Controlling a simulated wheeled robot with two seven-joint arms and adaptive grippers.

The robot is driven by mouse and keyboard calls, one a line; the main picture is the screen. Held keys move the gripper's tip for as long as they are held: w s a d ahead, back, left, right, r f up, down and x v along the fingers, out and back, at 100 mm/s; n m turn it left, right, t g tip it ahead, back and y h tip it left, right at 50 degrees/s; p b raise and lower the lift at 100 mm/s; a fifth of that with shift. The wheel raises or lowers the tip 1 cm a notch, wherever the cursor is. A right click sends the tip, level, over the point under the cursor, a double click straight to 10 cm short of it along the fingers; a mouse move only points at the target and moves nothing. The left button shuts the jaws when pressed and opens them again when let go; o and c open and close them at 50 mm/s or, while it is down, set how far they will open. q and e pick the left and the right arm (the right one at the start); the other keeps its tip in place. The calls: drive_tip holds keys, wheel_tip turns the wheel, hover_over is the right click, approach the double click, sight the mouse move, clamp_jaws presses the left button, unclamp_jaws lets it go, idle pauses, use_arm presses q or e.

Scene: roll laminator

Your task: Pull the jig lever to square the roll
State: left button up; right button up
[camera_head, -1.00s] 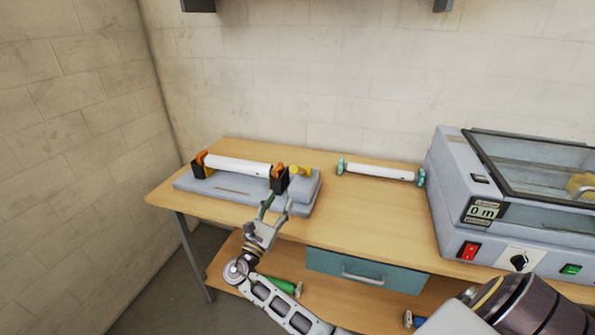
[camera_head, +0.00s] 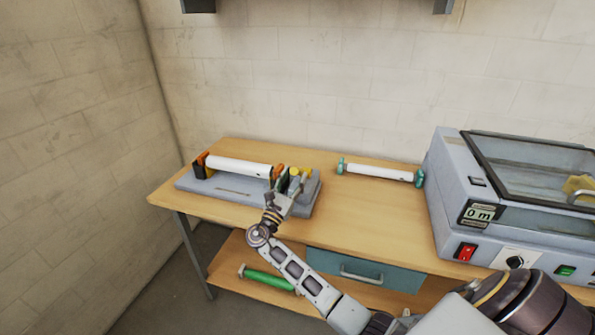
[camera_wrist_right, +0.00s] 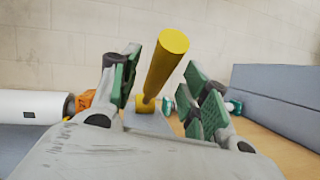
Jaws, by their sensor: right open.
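The grey jig (camera_head: 235,190) sits at the left of the bench with a white roll (camera_head: 238,167) lying across its black and orange supports. The yellow jig lever (camera_head: 294,172) stands at the jig's right end. In the right wrist view the lever (camera_wrist_right: 166,62) rises between the green finger pads, tilted to the right, with a gap on both sides. My right gripper (camera_head: 295,180) is open around the lever; in the wrist view the fingers (camera_wrist_right: 165,90) are apart. It partly hides the lever in the head view. My left gripper is not in view.
A second white roll with teal ends (camera_head: 380,172) lies on the bench (camera_head: 350,215) right of the jig. The grey laminator (camera_head: 450,190) stands at the right. A green roll (camera_head: 268,279) lies on the lower shelf.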

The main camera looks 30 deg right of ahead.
drive_tip(key=shift+x, duration=1.5)
clamp_jaws()
